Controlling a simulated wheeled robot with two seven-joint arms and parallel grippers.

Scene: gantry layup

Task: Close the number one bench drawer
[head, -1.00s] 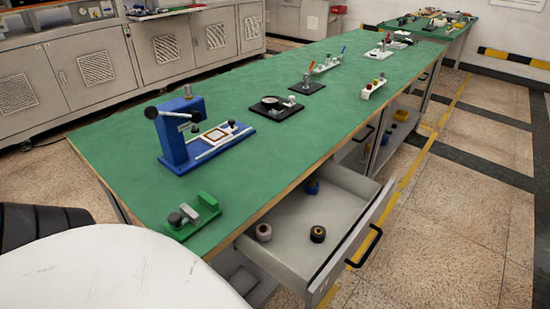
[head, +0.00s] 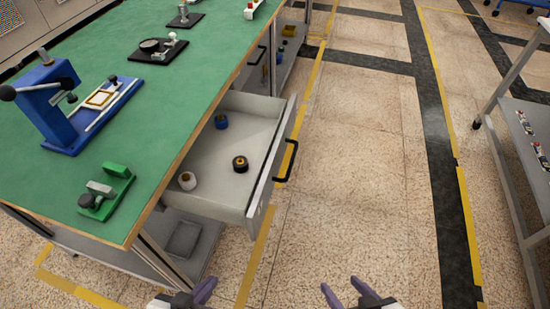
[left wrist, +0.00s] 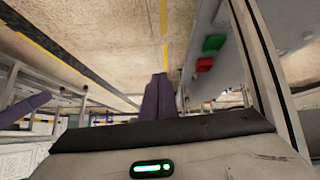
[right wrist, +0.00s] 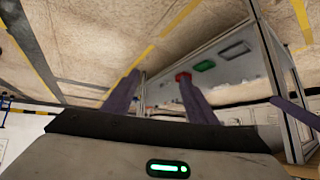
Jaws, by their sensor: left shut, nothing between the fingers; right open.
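A grey bench drawer (head: 262,188) stands pulled out from under the green-topped bench (head: 160,130). Its black bar handle (head: 288,162) is on the front face, at the right. A blue roll (head: 221,121), a dark roll (head: 240,163) and a pale roll (head: 187,181) sit inside. No number shows on the drawer. My left gripper (head: 206,289) is at the bottom of the head view, shut and empty, apart from the drawer; its fingers meet in the left wrist view (left wrist: 158,98). My right gripper (head: 347,289) is open and empty, below and right of the handle; its spread fingers show in the right wrist view (right wrist: 158,95).
A blue press (head: 62,115) and a green fixture (head: 106,190) stand on the bench near its edge. An open shelf with a grey tray (head: 184,238) lies below the drawer. Floor right of the drawer is clear. A grey rack (head: 520,140) stands at far right.

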